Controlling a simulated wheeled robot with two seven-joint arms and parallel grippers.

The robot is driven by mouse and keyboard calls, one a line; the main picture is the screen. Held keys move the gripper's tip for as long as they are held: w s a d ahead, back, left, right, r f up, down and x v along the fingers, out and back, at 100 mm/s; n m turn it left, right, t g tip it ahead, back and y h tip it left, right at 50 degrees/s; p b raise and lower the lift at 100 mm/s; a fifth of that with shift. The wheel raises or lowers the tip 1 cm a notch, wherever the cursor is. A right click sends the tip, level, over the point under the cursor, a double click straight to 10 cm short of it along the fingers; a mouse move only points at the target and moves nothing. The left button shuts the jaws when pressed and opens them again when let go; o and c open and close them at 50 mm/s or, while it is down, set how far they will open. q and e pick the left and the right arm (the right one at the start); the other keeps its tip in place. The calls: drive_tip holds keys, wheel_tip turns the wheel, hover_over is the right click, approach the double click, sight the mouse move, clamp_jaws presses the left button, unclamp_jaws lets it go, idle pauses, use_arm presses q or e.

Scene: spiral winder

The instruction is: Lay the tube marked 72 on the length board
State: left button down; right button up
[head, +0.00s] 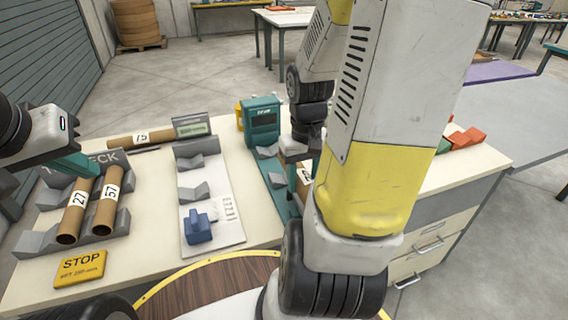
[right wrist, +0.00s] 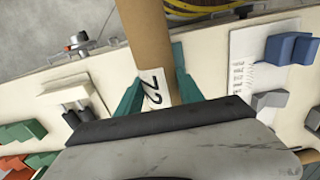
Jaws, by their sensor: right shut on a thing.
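The tube marked 72 (right wrist: 150,45) is brown cardboard with a white label. My right gripper (right wrist: 158,90) is shut on it near the label, with a teal finger on each side. In the head view, my right arm hides most of this tube (head: 304,174) and much of the right gripper (head: 303,172). The length board (head: 224,222) is white, with grey V-blocks, a blue stop block and a scale, and no tube lies on it. It also shows at the right of the right wrist view (right wrist: 240,60). My left gripper (head: 78,164) is above the rack; its opening is unclear.
Tubes 27 (head: 75,212) and 57 (head: 107,205) lie in the grey check rack (head: 45,196). Tube 75 (head: 140,138) lies at the back of the table. A teal device (head: 262,118) stands right of the board. A yellow STOP sign (head: 80,268) is in front of the rack.

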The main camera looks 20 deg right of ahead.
sight(303, 176)
drive_tip(key=shift+r, duration=4.2)
